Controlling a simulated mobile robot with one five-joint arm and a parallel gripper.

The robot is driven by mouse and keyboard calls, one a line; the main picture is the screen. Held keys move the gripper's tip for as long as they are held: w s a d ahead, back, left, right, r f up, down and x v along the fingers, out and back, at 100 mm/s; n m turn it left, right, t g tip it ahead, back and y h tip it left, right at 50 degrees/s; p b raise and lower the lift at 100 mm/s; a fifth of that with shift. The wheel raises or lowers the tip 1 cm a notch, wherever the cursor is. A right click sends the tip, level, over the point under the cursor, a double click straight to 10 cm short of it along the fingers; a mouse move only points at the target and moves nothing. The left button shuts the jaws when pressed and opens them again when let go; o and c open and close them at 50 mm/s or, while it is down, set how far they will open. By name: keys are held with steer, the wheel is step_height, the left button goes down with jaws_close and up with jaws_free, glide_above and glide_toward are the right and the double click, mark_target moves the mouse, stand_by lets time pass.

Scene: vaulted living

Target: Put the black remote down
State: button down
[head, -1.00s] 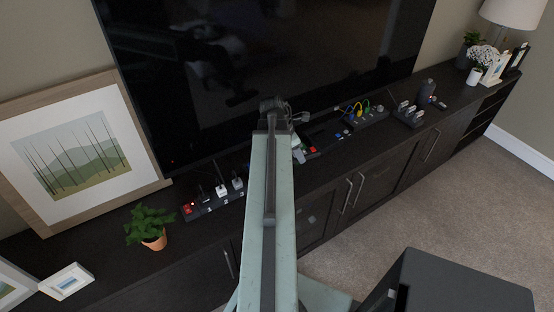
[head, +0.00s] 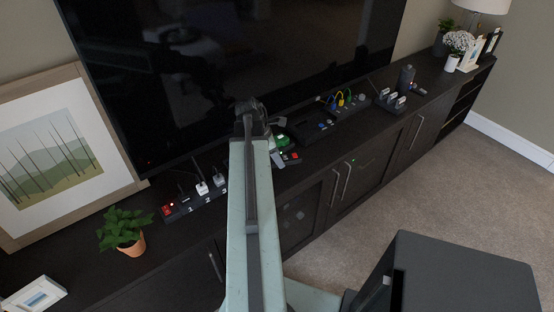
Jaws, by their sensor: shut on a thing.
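My arm reaches up the middle of the head view, and my gripper (head: 277,152) is just right of its far end, small and partly hidden by the arm. It is shut on a small dark thing with a red mark, which I take to be the black remote (head: 291,158). The remote shows over the dark top of the long low cabinet (head: 350,133). I cannot tell whether it touches the top. A green-topped item (head: 283,140) shows right behind it.
A power strip with white plugs (head: 195,201) lies left of my arm, near a potted plant (head: 123,232). Another strip with coloured plugs (head: 341,104) lies to the right. A large television (head: 230,60) stands behind. The cabinet's front edge is close to the remote.

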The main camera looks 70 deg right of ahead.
mark_target(281, 175)
steer(key=shift+f+b, duration=2.7)
steer(key=shift+f, duration=0.3)
steer(key=shift+f+b, duration=0.6)
steer(key=c, duration=0.7)
jaws_free()
steer(key=p+v, duration=0.7)
steer(key=v, duration=0.1)
steer(key=shift+d, duration=0.1)
